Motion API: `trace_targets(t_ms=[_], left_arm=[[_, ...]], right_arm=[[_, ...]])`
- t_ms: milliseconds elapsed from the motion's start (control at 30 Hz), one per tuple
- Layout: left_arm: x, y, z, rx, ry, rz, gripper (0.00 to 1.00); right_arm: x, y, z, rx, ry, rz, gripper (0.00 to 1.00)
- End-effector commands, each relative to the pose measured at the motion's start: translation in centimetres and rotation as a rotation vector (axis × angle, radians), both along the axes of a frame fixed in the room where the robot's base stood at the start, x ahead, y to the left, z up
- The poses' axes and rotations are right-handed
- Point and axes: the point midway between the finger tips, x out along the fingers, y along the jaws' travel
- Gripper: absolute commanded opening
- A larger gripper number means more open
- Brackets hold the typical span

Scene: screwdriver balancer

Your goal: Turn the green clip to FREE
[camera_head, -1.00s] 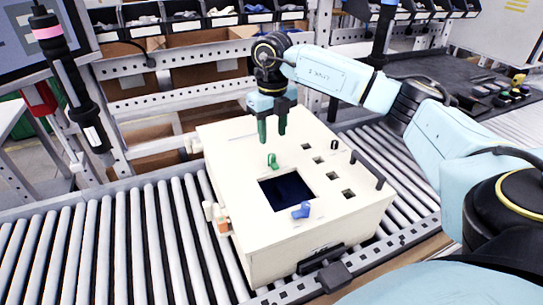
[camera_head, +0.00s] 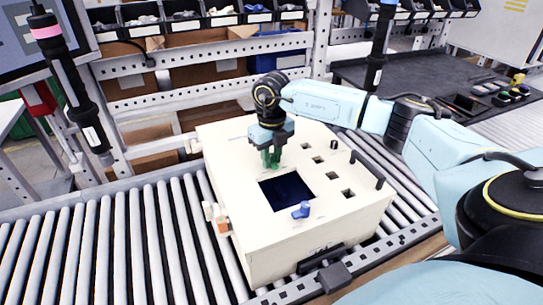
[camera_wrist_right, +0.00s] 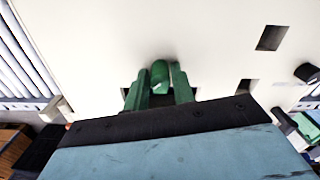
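The green clip (camera_wrist_right: 160,76) stands on the top of the cream box (camera_head: 232,146), behind the square dark opening. In the head view it is mostly hidden by my right gripper. My right gripper (camera_head: 271,158) points down over the clip with its green fingers at the box top. In the right wrist view the fingers (camera_wrist_right: 160,82) stand on either side of the clip, very close to it. I cannot tell whether they press on it. Any lettering by the clip is hidden or too small to read. My left gripper is not in view.
A blue clip (camera_head: 301,210) sits at the front edge of the dark opening (camera_head: 286,190). The box stands on a roller conveyor (camera_head: 110,245).

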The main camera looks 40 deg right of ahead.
Motion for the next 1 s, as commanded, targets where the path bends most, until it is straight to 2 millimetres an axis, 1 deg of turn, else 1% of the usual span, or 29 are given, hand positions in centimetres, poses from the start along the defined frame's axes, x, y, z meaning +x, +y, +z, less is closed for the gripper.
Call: trace_targets(t_ms=[33,167,200,467,667,867,1000], left_arm=[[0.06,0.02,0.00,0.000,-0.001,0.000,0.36],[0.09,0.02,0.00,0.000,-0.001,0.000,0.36],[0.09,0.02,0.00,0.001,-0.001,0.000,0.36],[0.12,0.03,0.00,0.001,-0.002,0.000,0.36],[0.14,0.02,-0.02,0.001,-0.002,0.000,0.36],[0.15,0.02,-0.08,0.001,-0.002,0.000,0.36],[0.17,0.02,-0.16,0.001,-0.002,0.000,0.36]], right_arm=[[0.01,0.01,0.02,0.000,0.000,0.000,0.18],[0.01,0.01,0.03,0.000,0.000,0.000,0.01],[0.01,0.01,0.04,0.000,0.000,0.000,0.00],[0.00,0.02,0.04,0.000,0.000,0.003,0.00],[-0.01,0.03,0.04,0.001,0.000,0.039,0.00],[-0.02,0.01,0.03,0.001,0.001,0.148,0.00],[-0.03,-0.01,0.02,0.001,0.001,0.262,0.00]])
